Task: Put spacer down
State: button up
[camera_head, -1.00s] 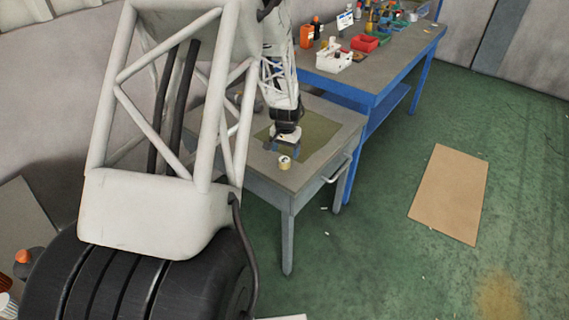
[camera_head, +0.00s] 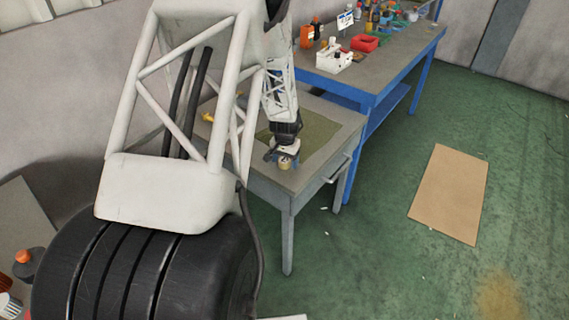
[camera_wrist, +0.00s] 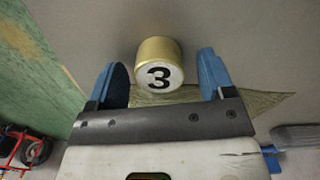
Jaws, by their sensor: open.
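The spacer (camera_wrist: 158,62) is a short brass-coloured cylinder with a white face bearing a black "3". In the wrist view it stands between and just beyond the two blue fingertips of my gripper (camera_wrist: 162,75), with a visible gap on each side. My gripper is open. In the head view the spacer (camera_head: 285,163) is on the grey table (camera_head: 318,176) near its front edge, and my gripper (camera_head: 283,154) is right over it. Whether the spacer's underside rests fully on the table is hard to tell.
An olive mat (camera_head: 315,133) lies on the table behind the spacer. A yellow object (camera_head: 208,117) lies at the table's left. A blue workbench (camera_head: 385,75) behind holds a white bin (camera_head: 333,60), a red bin (camera_head: 365,43) and bottles. Cardboard (camera_head: 449,194) lies on the floor.

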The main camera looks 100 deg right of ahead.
aim_at(285, 159)
jog(key=shift+c, duration=0.2)
jog(key=c, duration=1.3)
jog(key=shift+o, duration=0.2)
jog(key=shift+r, duration=0.1)
jog(key=shift+r, duration=0.4)
notch_tip(285, 159, up, 3)
jog(key=shift+f, duration=0.1)
jog(key=w+a+r, duration=0.1)
jog(key=w+a, duration=0.3)
jog(key=a, duration=1.1)
jog(key=shift+a, duration=0.2)
jog(key=shift+r, duration=0.1)
